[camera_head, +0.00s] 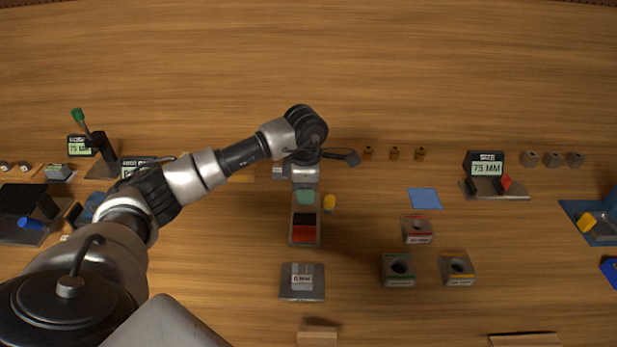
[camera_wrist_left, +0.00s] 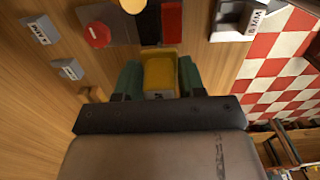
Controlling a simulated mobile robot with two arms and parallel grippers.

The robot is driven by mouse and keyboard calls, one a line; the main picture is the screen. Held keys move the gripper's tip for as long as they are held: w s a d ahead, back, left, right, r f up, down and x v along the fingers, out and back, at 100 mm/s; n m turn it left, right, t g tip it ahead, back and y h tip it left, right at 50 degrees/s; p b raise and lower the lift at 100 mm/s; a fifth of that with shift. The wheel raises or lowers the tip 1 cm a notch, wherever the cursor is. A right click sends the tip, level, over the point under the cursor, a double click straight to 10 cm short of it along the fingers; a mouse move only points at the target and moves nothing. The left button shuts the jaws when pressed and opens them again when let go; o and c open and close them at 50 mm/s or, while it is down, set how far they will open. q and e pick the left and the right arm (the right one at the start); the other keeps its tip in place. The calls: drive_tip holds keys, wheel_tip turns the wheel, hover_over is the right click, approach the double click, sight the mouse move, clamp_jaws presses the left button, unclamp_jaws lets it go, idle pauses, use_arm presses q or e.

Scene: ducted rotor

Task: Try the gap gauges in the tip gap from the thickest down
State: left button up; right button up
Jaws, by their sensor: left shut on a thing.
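My left gripper (camera_head: 305,190) is over the middle of the table, reaching down over a narrow grey holder (camera_head: 292,235). In the left wrist view its dark green fingers (camera_wrist_left: 160,78) are shut on a yellow piece (camera_wrist_left: 160,65) with a small label. My right gripper is out of view.
A grey plate (camera_head: 302,292) with a label lies in front of the holder. Blocks with round holes (camera_head: 399,266) stand to the right, near a blue square (camera_head: 424,198). A 75 mm display (camera_head: 487,165) stands at the back right. The table's far part is clear.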

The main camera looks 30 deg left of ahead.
use_arm(q)
drive_tip(key=shift+s, duration=0.1)
drive_tip(key=shift+a+f, duration=0.15)
drive_tip(key=shift+a, duration=0.2)
drive_tip(key=shift+d, duration=0.15)
drive_tip(key=shift+f+b, duration=0.2)
drive_tip(key=shift+b, duration=0.2)
drive_tip(key=shift+f+b, duration=0.55)
drive_tip(key=shift+f, duration=0.15)
wheel_tip(320, 180, down, 4)
drive_tip(key=b, duration=0.3)
drive_tip(key=shift+f+b, duration=0.2)
drive_tip(key=shift+b, duration=0.1)
drive_tip(key=shift+f, duration=0.1)
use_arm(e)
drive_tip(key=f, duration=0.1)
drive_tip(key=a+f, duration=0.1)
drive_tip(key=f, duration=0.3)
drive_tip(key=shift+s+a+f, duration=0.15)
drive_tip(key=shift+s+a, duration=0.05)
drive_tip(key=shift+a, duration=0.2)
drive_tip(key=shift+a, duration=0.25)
